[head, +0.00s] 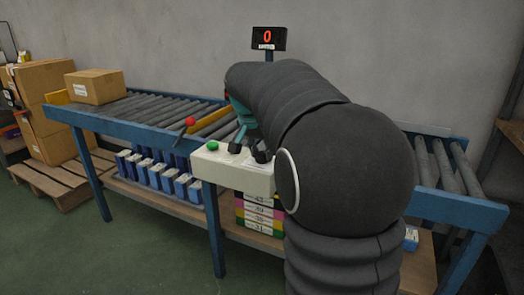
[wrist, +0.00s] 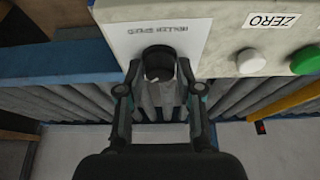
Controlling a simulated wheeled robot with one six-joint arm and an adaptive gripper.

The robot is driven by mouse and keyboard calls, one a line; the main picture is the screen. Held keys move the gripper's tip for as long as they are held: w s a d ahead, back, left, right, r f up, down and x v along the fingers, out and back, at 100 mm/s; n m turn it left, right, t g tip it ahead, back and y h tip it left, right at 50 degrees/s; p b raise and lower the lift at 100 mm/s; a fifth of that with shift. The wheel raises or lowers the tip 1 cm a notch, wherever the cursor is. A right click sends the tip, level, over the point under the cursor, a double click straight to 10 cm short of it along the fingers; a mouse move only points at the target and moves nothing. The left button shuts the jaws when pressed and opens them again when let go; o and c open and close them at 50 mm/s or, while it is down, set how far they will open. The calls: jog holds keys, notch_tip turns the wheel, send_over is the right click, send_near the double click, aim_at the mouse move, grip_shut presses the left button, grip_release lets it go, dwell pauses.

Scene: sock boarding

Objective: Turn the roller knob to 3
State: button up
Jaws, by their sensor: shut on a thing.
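The roller knob (wrist: 158,62) is a black round dial on the pale panel, below an upside-down label that appears to read ROLLER SPEED. A small light pointer mark shows on its lower edge; scale numbers are too small to read. My gripper (wrist: 159,76) is shut on the knob, with one finger on each side. In the head view my gripper (head: 249,150) is down at the cream control box (head: 232,172), and I cannot make out the knob there.
A green button (head: 212,146) and a white button (wrist: 250,61) marked ZERO sit beside the knob. The blue-framed roller conveyor (head: 128,138) runs behind the box, with a carton (head: 96,87) on its left end. A red ball-topped lever (head: 190,121) stands nearby.

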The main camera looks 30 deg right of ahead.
jog(key=o, duration=1.2)
jog(key=shift+a+f, duration=0.1)
jog(key=shift+c, duration=0.2)
jog(key=v, duration=1.2)
jog(key=shift+w, duration=0.1)
